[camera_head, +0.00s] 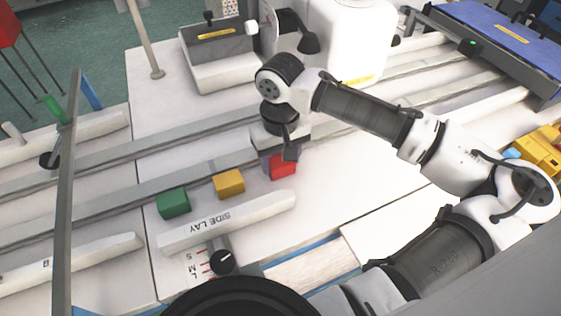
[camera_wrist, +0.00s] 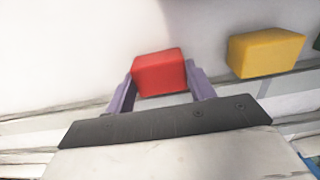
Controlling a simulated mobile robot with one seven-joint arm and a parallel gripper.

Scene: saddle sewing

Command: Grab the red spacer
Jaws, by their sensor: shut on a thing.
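The red spacer (camera_wrist: 158,72) is a small red block, seen between the two purple fingers of my gripper (camera_wrist: 160,84) in the wrist view. The fingers are shut on it, one at each side. In the head view the red spacer (camera_head: 283,165) shows below my gripper (camera_head: 277,160), at the right end of a row of coloured blocks. The arm hides part of it. I cannot tell whether it still touches the white surface.
A yellow block (camera_head: 229,184) and a green block (camera_head: 173,203) stand to the left of the red spacer. A white bar marked SIDE LAY (camera_head: 226,221) lies in front of them. A black knob (camera_head: 223,262) is nearer. Grey rails run behind.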

